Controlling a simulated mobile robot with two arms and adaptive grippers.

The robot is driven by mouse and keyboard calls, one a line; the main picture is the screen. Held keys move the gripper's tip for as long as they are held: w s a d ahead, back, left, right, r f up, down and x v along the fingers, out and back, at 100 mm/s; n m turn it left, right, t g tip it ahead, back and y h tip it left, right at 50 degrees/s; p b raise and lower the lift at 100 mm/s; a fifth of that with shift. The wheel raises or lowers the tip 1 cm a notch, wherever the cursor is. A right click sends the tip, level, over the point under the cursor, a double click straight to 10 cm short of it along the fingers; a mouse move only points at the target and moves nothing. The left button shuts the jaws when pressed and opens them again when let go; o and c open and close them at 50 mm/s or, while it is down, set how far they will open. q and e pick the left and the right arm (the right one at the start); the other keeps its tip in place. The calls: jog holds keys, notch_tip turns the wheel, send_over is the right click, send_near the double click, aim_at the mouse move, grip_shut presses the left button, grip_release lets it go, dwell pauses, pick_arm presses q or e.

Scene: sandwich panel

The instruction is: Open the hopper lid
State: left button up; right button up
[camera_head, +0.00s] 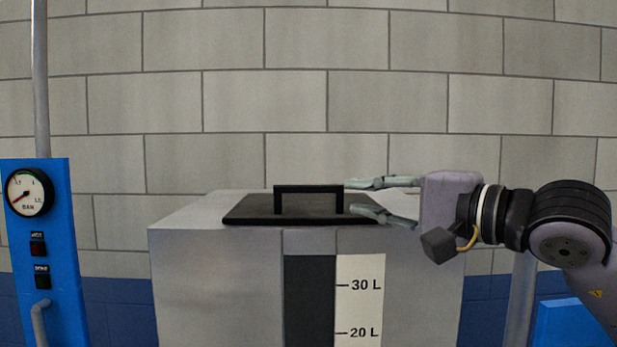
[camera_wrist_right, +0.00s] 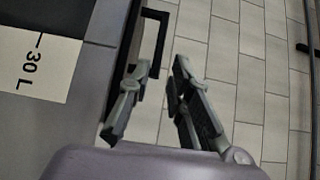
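The hopper is a grey box (camera_head: 210,270) in the middle of the head view. Its dark flat lid (camera_head: 248,209) lies shut on top. A black bar handle (camera_head: 307,189) stands up from the lid; it also shows in the right wrist view (camera_wrist_right: 163,27). My right gripper (camera_head: 352,197) is open and empty at the right end of the handle, one finger about level with the bar and the other lower, over the lid. In the right wrist view the two fingers (camera_wrist_right: 162,66) are apart and the handle lies close to the left finger; I cannot tell whether they touch. My left gripper is not in view.
A blue panel (camera_head: 35,255) with a pressure gauge (camera_head: 28,192), black switches and a grey pipe stands at the left. A level scale (camera_head: 360,300) marks the hopper's front. A block wall (camera_head: 300,100) stands behind. The space above the lid is clear.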

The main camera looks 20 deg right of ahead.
aim_at(313, 190)
jog(key=p+x, duration=0.4)
jog(key=x, duration=0.6)
jog(key=shift+w+r, duration=0.1)
jog(key=shift+w+a, duration=0.4)
jog(key=shift+w, duration=0.2)
jog(key=shift+c, duration=0.3)
grip_shut()
